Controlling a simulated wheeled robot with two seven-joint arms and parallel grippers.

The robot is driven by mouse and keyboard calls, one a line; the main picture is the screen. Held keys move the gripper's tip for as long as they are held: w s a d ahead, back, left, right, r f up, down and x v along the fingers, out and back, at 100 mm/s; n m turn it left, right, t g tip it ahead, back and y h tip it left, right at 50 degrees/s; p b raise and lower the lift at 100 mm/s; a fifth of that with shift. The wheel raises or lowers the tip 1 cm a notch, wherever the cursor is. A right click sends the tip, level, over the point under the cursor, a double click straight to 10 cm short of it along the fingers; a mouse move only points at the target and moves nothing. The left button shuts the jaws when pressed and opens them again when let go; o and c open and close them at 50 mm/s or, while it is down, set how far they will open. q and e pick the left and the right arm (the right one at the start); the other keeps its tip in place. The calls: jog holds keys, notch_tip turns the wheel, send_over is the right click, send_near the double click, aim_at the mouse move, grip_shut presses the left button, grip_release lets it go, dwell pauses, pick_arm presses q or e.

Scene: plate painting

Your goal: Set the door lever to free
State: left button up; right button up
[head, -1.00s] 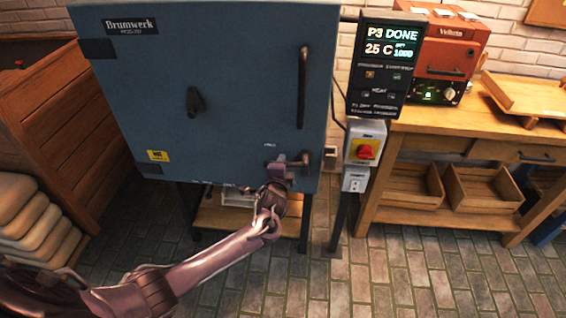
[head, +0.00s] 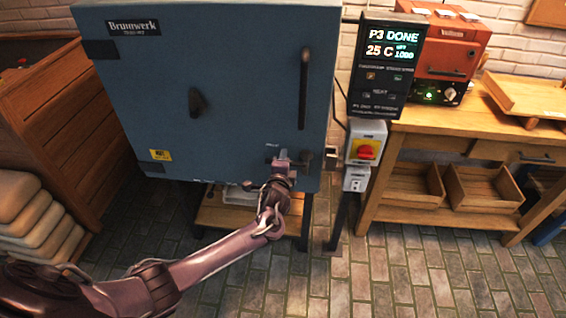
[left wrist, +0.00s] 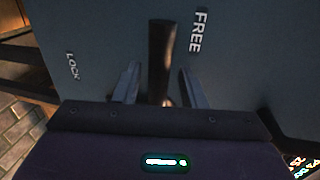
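The blue kiln door (head: 235,100) is shut in the head view, with a dark lever fitting (head: 303,160) near its lower right corner. My left gripper (head: 281,158) is at that fitting and partly hides it. In the left wrist view the lever (left wrist: 162,55) is a dark rounded bar standing between my two spread fingers, with a gap on each side. The FREE label (left wrist: 198,32) is right of the lever, and the LOCK label (left wrist: 72,66) is farther off to the left. My left gripper is open around the lever. My right gripper is not in view.
A long vertical door handle (head: 303,88) is above the lever area. A control panel (head: 387,65) reading P3 DONE and 25 C hangs right of the kiln, above a switch box with a red knob (head: 366,152). A wooden bench (head: 440,121) stands at the right.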

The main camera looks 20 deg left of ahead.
pick_arm(q)
jog(key=v, duration=0.7)
jog(key=shift+s, duration=0.4)
jog(key=shift+d, duration=0.1)
jog(key=s+a+f+n+g+h, duration=0.15)
jog(key=s+f, duration=0.35)
jog(key=f, duration=0.5)
jog(key=s+a+f+n+g, duration=0.1)
jog(key=s+f+n+g, duration=0.15)
jog(key=s+f, duration=0.5)
jog(key=s+a+f+n+g, duration=0.1)
jog(key=s+f+g, duration=0.25)
jog(key=f, duration=0.75)
jog(key=s+d+f+n+g+h, duration=0.1)
jog(key=s+f, duration=0.4)
jog(key=s, duration=0.6)
jog(key=s+d+f+n+g+h, duration=0.1)
jog(key=s+f, duration=0.5)
jog(key=s, duration=0.6)
jog(key=s+d+f+n+g+h, duration=0.1)
jog(key=s+d+f+n+g, duration=0.2)
jog(key=s, duration=0.8)
notch_tip(320, 180, down, 3)
jog(key=n+g, duration=0.1)
jog(key=n, duration=0.1)
jog(key=shift+s+d+r+n+g, duration=0.2)
jog(key=shift+s+r+n+g, duration=0.05)
jog(key=shift+s+n+g, duration=0.1)
jog(key=shift+w, duration=0.1)
